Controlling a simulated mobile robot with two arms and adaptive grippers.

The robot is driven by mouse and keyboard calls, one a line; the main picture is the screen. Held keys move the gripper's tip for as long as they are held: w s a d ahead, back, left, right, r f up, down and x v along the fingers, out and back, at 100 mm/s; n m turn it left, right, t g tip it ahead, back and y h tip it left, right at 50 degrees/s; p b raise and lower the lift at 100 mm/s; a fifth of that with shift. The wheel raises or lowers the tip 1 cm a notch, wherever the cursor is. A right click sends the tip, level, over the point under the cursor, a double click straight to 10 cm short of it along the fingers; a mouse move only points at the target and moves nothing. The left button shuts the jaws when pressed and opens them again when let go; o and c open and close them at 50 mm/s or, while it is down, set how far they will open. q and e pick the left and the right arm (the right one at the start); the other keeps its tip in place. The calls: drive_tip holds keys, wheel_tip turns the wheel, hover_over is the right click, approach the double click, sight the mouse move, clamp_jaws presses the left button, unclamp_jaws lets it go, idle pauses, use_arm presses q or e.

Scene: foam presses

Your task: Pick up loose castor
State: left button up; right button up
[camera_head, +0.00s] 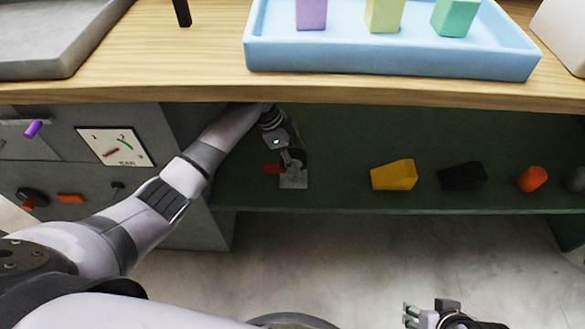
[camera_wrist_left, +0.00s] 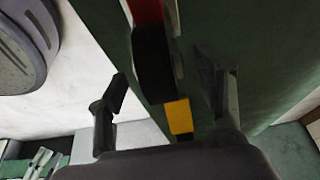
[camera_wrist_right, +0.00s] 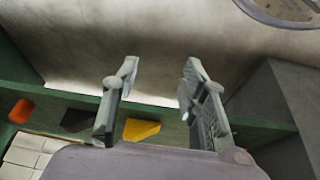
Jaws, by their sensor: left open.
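The loose castor (camera_head: 294,181) is on the green lower shelf, with a grey plate and a red lever (camera_head: 272,169) showing. My left gripper (camera_head: 291,160) reaches under the worktop and is right at it, hiding part of it. In the left wrist view, the castor's black wheel (camera_wrist_left: 152,62) and red part (camera_wrist_left: 145,11) show between the two spread fingers (camera_wrist_left: 172,88). The left gripper is open; whether a finger touches the castor I cannot tell. My right gripper (camera_head: 412,316) is low, in front of the shelf; its fingers stand apart and empty in the right wrist view (camera_wrist_right: 160,75).
On the shelf (camera_head: 335,195) to the right lie a yellow block (camera_head: 394,175), a black block (camera_head: 463,177) and an orange piece (camera_head: 532,179). The wooden worktop (camera_head: 190,60) overhangs the shelf, with a blue tray (camera_head: 390,60) on it. A grey cabinet (camera_head: 60,170) stands left.

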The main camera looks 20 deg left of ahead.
sight(287, 180)
use_arm(q)
drive_tip(key=b+x, duration=0.1)
drive_tip(key=x, duration=0.2)
drive_tip(key=shift+f, duration=0.1)
drive_tip(key=shift+d+f, duration=0.1)
drive_tip(key=shift+f, duration=0.05)
use_arm(e)
drive_tip(key=w+a+r+t+y, duration=0.1)
drive_tip(key=w+a+r+t, duration=0.1)
drive_tip(key=w+t, duration=0.2)
drive_tip(key=w, duration=0.3)
drive_tip(key=shift+a+r, duration=0.15)
drive_tip(key=shift+r, duration=0.1)
use_arm(q)
drive_tip(key=shift+c, duration=0.3)
clamp_jaws()
drive_tip(key=shift+w, duration=0.1)
